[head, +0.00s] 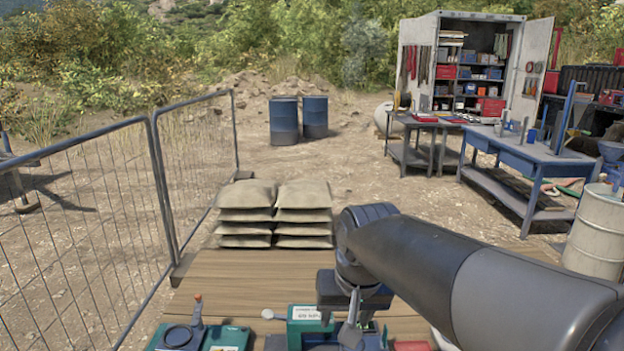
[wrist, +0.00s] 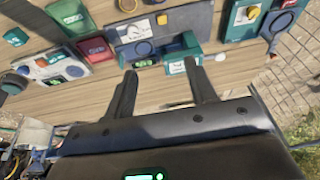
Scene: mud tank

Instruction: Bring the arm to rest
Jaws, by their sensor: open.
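My gripper (head: 353,318) hangs at the end of my arm, pointing down over the near part of the wooden deck (head: 220,275). In the wrist view my gripper (wrist: 160,72) shows two dark fingers spread apart with nothing between them. A green box with a white label (head: 305,318) sits beside and partly behind the gripper in the head view. In the wrist view a green labelled block (wrist: 178,62) lies just past the right fingertip; I cannot tell whether they touch. My arm extends from the lower right and hides part of the deck.
Green and grey devices (head: 178,338) lie on the near deck, and several more show in the wrist view, including a red one (wrist: 96,49). Stacked sandbags (head: 303,215) stand at the far end. A mesh fence (head: 85,220) runs along the left. A white drum (head: 600,235) and blue workbench (head: 530,157) stand right.

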